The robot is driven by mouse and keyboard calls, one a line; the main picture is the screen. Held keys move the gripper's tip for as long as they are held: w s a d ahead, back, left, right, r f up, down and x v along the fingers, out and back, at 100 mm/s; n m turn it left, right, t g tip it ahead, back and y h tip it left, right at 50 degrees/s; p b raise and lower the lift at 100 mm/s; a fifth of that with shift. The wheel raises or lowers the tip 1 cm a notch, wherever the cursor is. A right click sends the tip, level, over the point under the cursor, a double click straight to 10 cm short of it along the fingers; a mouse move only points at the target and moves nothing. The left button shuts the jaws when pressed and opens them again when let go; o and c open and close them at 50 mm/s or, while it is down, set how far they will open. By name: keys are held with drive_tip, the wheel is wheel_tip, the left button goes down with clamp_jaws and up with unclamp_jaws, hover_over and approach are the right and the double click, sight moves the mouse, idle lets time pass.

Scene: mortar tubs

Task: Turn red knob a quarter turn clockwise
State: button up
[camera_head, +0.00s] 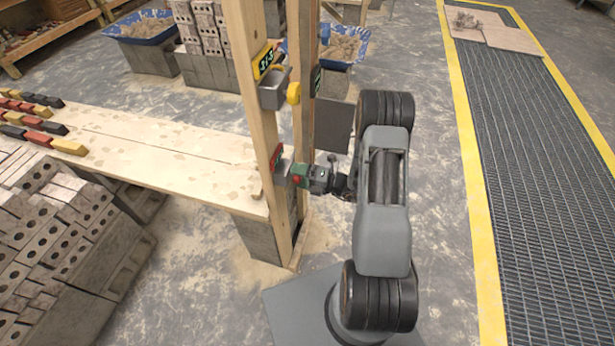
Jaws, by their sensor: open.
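The red knob (296,181) sits low on the wooden post frame, beside a small grey box (282,173) with a red label (276,157) above it. My gripper (308,179) reaches in from the right, level with the knob, with its front end close to it. The jaws are open, but the fingers are small and partly hidden. I cannot tell whether they are around the knob or touching it. A green piece (301,170) shows just above the knob. The knob's pointer direction is too small to read.
A yellow knob (294,92) and grey box (272,91) with a yellow label are higher on the post (256,110). A plank bench (170,150) with coloured blocks adjoins it at left. Bricks (45,235) stand lower left. The floor right of my arm is open.

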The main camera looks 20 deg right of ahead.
drive_tip(key=b+v, duration=0.2)
drive_tip(key=v, duration=1.1)
drive_tip(key=shift+s+d, duration=0.25)
drive_tip(key=shift+d, duration=0.05)
